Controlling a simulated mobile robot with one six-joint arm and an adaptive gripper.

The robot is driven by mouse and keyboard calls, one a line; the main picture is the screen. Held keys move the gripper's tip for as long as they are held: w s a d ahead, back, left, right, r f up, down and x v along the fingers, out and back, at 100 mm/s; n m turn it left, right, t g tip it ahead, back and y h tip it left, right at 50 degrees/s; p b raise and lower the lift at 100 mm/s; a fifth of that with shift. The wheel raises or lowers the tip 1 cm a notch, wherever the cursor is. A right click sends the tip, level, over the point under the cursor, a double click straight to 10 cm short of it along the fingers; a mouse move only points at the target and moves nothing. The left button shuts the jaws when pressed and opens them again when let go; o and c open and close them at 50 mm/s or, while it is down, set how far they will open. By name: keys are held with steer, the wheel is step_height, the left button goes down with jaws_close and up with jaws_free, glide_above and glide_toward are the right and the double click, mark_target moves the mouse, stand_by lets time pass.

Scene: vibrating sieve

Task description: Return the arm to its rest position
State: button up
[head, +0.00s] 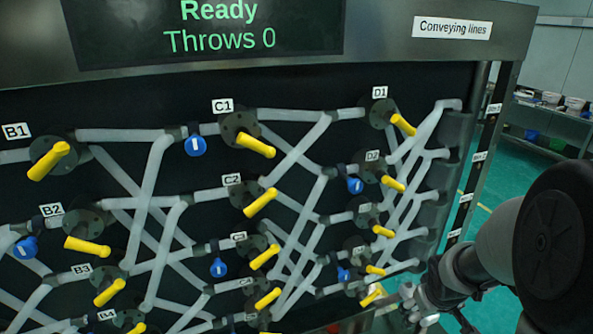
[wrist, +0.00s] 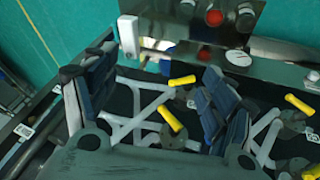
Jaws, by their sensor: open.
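My gripper (wrist: 155,85) shows in the wrist view with its two dark fingers spread wide apart and nothing between them. Yellow valve handles and pale tubes of the panel show beyond and between the fingers. In the head view my arm comes in from the right edge, and its lower part reaches down beside the panel's right side. No object is held.
The panel of conveying lines carries a yellow handle at C1 (head: 255,146), one at B1 (head: 48,161) and one at D1 (head: 403,125). A screen (head: 215,30) reads "Ready, Throws 0". Open green floor (head: 510,180) lies right of the panel.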

steer(key=s+a+r+m, duration=0.1)
steer(key=s+a+r, duration=0.8)
steer(key=r, duration=0.3)
steer(key=s+a+r+y, duration=0.1)
steer(key=s+a+r, duration=0.1)
steer(key=s, duration=0.4)
steer(key=s+a+r+m+y, duration=0.1)
steer(key=s+a+r, duration=0.1)
steer(key=s+a, duration=0.3)
steer(key=shift+s+a, duration=0.15)
steer(key=shift+s, duration=1.1)
steer(key=shift+r, duration=0.1)
